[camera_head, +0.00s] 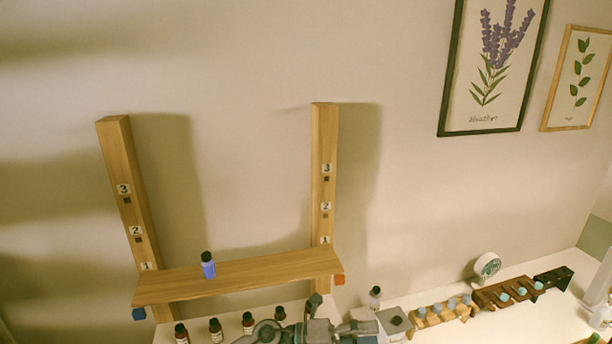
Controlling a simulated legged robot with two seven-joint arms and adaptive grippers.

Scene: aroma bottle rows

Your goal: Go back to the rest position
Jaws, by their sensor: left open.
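My left gripper (318,328) shows at the bottom middle, cut off by the lower edge. It is open, and I see nothing held in it. It is below and in front of the right half of a wooden shelf board (240,275). A blue bottle with a black cap (208,266) stands upright on the board, left of its middle, apart from the gripper. Several dark bottles with white labels (215,329) stand on the table below the board, left of and partly behind the gripper. My right gripper is not in view.
Two wooden posts (324,190) marked 1, 2 and 3 hold the board. Right of the gripper are a clear bottle (375,297), a grey box (393,322), wooden racks with small bottles (440,315), and a small round white device (487,266).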

